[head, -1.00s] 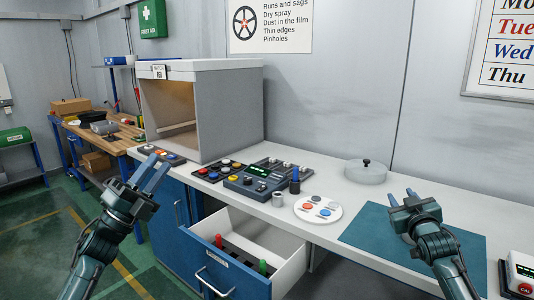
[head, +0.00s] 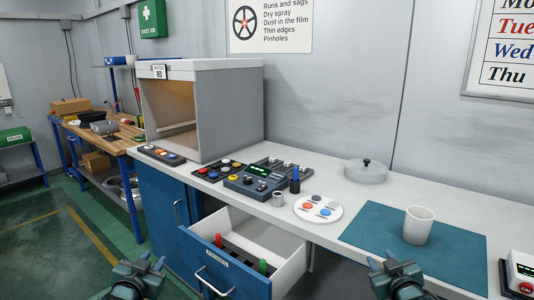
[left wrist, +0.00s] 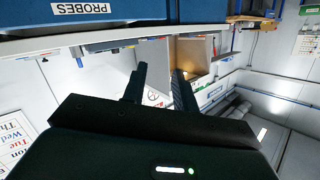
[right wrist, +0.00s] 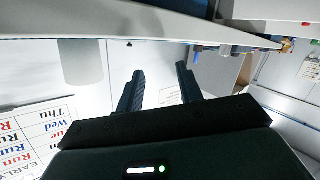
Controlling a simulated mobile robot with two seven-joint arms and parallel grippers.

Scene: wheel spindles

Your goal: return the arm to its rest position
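My left gripper (head: 146,262) is low in the head view, in front of the blue cabinet and left of the open drawer. In the left wrist view its two fingers (left wrist: 158,85) stand apart with nothing between them. My right gripper (head: 391,267) is low in the head view, in front of the counter's front edge. In the right wrist view its fingers (right wrist: 160,88) are apart and empty. A white cup (head: 418,226) stands upright on the teal mat (head: 368,229), clear of both grippers; it also shows in the right wrist view (right wrist: 80,62).
The open drawer (head: 243,275) juts out between my grippers, with red and green-topped items inside. The counter holds a grey booth (head: 230,112), a control box (head: 258,184), a round white plate (head: 302,212) and a lidded glass dish (head: 366,172). A device (head: 520,274) sits at the right edge.

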